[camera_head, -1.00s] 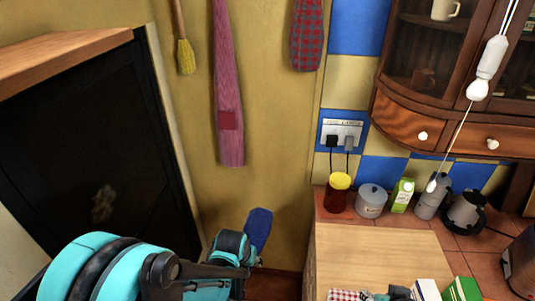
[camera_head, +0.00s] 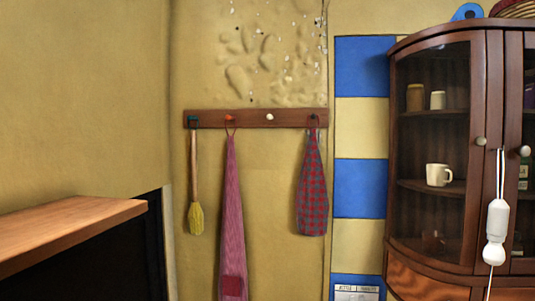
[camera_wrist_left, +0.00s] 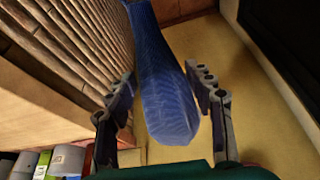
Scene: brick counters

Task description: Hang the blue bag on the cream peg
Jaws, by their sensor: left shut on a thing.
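The cream peg (camera_head: 269,117) is a small pale knob on a brown wooden rack (camera_head: 250,121) on the yellow wall. Nothing hangs on it. The blue bag (camera_wrist_left: 168,95) shows only in the left wrist view, as a long dark-blue cloth running from the top edge to the middle. My left gripper (camera_wrist_left: 160,85) is shut on the bag, with a finger on each side of it. The bag's loop cannot be made out. Neither gripper shows in the head view.
A brush (camera_head: 195,190) hangs at the rack's left end, a long pink striped bag (camera_head: 232,205) on the orange peg, and a red-blue checked bag (camera_head: 312,195) on the right end peg. A cabinet (camera_head: 392,150) stands right. A wooden ledge (camera_head: 70,225) juts out left.

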